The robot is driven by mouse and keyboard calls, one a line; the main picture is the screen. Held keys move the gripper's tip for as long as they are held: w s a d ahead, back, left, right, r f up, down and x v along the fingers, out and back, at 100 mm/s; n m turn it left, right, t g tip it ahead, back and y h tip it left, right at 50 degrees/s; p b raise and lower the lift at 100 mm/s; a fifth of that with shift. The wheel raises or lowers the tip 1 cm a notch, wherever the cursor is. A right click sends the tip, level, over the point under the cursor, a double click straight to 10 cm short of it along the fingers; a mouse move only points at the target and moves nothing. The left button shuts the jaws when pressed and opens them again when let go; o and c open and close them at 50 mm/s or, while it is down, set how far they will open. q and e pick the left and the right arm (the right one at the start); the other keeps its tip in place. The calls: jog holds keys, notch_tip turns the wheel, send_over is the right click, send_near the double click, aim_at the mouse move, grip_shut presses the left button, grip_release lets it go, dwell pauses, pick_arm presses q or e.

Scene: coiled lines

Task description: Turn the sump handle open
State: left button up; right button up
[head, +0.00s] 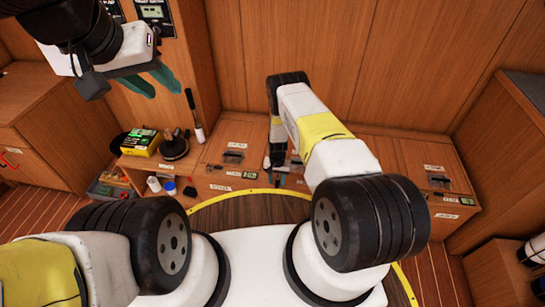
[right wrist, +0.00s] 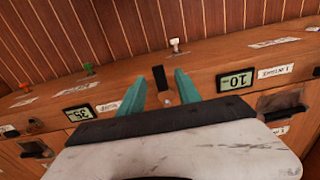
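No label reading "sump" is legible in either view, so I cannot tell for sure which part is the sump handle. In the right wrist view a small black upright piece (right wrist: 160,78) stands on the wooden front between my right gripper's fingers. My right gripper (right wrist: 166,90) is open, its teal fingers apart on either side of that piece; I cannot tell whether they touch it. In the head view my right gripper (head: 278,160) points down at the low cabinet, largely hidden. My left gripper (head: 158,82) is open and empty, raised at the upper left.
A black-and-white lever (head: 195,115) stands near a yellow box (head: 141,142). White (right wrist: 175,44), green (right wrist: 88,69) and orange (right wrist: 25,86) knobs line the ledge. Displays reading 10 (right wrist: 235,80) and 35 (right wrist: 78,113) flank my right fingers. A wooden panel wall rises behind.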

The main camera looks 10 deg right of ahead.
notch_tip(320, 180, up, 6)
dwell(0.6)
notch_tip(320, 180, up, 51)
jog(key=n+t+y, duration=0.2)
jog(key=t, duration=0.1)
send_over(277, 185)
jog(key=s+d, duration=0.1)
jog(key=s, duration=0.3)
jog(key=s+d+r+t, duration=0.1)
jog(key=s+r, duration=0.8)
jog(key=s+r+n+t, duration=0.1)
jog(key=s, duration=0.6)
jog(key=s+r+n+t, duration=0.1)
jog(key=s+r, duration=0.1)
jog(key=s, duration=0.6)
jog(key=shift+s+d+r, duration=0.25)
jog(key=shift+s+d, duration=0.05)
jog(key=shift+d, duration=0.1)
